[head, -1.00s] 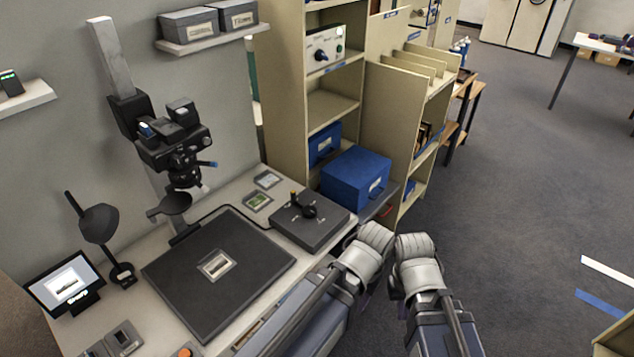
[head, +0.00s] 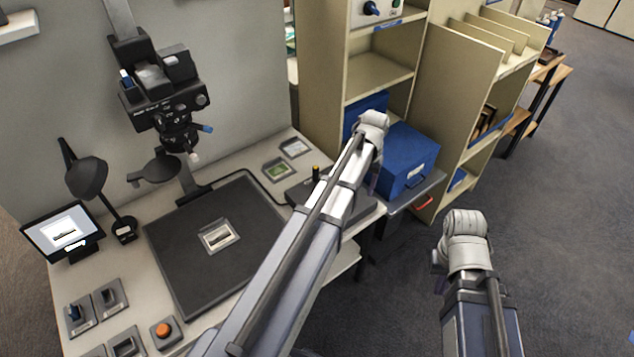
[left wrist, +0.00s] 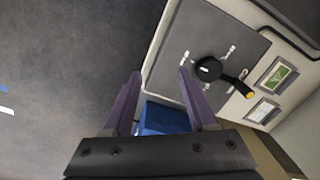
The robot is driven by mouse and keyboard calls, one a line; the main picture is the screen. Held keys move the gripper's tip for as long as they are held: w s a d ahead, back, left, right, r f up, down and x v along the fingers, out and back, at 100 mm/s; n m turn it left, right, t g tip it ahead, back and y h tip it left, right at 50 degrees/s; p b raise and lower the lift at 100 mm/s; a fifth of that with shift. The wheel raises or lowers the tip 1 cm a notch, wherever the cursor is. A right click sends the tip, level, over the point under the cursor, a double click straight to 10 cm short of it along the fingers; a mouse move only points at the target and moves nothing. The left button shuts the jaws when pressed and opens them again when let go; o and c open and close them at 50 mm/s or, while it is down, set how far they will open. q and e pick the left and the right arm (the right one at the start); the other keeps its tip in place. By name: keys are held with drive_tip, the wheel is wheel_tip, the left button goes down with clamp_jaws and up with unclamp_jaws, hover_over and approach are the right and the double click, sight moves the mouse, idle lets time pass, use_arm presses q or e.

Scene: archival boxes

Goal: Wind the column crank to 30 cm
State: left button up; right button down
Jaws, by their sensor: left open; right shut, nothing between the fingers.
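The crank, a black arm with a yellow-tipped knob, sits on a dark grey box at the table's right end. In the head view the knob (head: 315,173) shows, while my left arm hides most of the box (head: 296,195). In the left wrist view the crank (left wrist: 208,69) and its knob are in full view. My left gripper (left wrist: 160,76) is open and empty, apart from the crank and to its left there. The camera carriage (head: 165,100) sits on the slanted grey column (head: 119,18); no height is readable. My right gripper (head: 438,262) barely shows beside its wrist, away from the table.
A black baseboard (head: 185,265) with a framed slide lies left of the crank box. A monitor (head: 65,232), a lamp (head: 88,178) and an orange button (head: 163,330) are at the left. A blue box (head: 405,165) stands right of my left wrist. Open floor lies at the right.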

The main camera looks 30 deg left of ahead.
sight(315, 174)
use_arm(q)
drive_tip(key=w+a+f+n+b, duration=0.1)
drive_tip(key=w+a, duration=0.1)
drive_tip(key=a, duration=0.4)
drive_tip(key=w+a+f+n+b, duration=0.1)
drive_tip(key=w+a+f, duration=0.1)
drive_tip(key=a, duration=0.5)
drive_tip(key=w+a+f+n+b, duration=0.1)
drive_tip(key=w+a, duration=0.2)
drive_tip(key=a, duration=0.3)
drive_tip(key=shift+w+a+f, duration=0.2)
drive_tip(key=shift+w+f, duration=0.1)
drive_tip(key=shift+w, duration=0.05)
drive_tip(key=shift+a, duration=0.35)
wheel_tip(315, 174, down, 8)
drive_tip(key=b, duration=0.8)
drive_tip(key=shift+r, duration=0.1)
use_arm(e)
wheel_tip(315, 174, down, 12)
drive_tip(key=shift+f, duration=0.2)
use_arm(q)
drive_tip(key=shift+s, duration=0.1)
clamp_jaws()
